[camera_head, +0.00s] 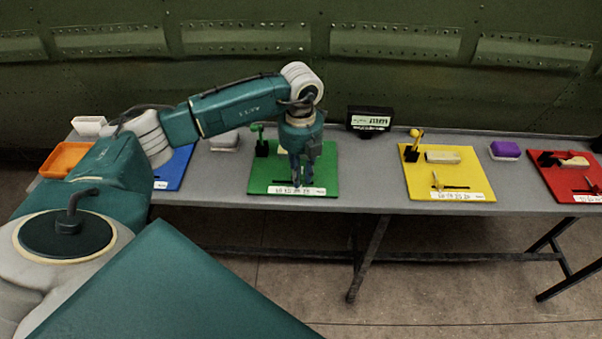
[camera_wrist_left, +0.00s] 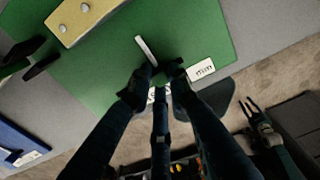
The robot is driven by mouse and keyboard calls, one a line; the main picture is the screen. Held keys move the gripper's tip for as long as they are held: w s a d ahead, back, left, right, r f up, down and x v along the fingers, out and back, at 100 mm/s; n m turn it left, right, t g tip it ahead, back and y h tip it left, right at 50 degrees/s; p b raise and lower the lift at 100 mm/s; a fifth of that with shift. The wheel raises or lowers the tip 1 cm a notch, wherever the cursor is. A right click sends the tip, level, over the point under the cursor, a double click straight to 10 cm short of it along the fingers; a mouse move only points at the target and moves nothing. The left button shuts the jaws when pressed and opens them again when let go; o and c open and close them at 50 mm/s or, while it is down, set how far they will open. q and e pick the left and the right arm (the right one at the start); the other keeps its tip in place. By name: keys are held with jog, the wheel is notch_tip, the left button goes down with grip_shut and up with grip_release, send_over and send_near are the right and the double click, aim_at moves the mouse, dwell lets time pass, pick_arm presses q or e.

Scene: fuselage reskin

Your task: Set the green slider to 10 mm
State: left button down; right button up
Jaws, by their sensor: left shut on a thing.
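The green board (camera_head: 262,181) lies on the grey table and also fills the top of the left wrist view (camera_wrist_left: 100,75). My left gripper (camera_head: 296,182) points down at its front part, just behind the white scale strip (camera_head: 310,191). In the left wrist view my left gripper (camera_wrist_left: 157,74) is shut at the near end of a pale slot (camera_wrist_left: 146,48), on the green slider's knob, which the fingertips hide. The fingers cover part of the scale, so the slider's reading cannot be made out. My right gripper (camera_wrist_left: 252,108) shows low over the floor, its fingers apart and empty.
A dark display box (camera_head: 370,119) stands at the back. A yellow board (camera_head: 470,180) and a red board (camera_head: 566,184) lie to the right, with a purple block (camera_head: 505,150) between them. A blue board (camera_head: 178,168) and an orange tray (camera_head: 62,158) are on the left.

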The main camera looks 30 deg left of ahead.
aim_at(278, 181)
pick_arm(q)
jog(key=s+a, duration=0.1)
jog(key=s+a+b, duration=0.1)
jog(key=a, duration=0.1)
jog(key=s+a, duration=0.1)
jog(key=a, duration=0.1)
jog(key=shift+a, duration=0.25)
jog(key=shift+d+r, duration=0.1)
jog(key=c, duration=1.7)
grip_release()
jog(key=shift+r, duration=0.4)
notch_tip(278, 181, up, 11)
jog(key=shift+r, duration=0.1)
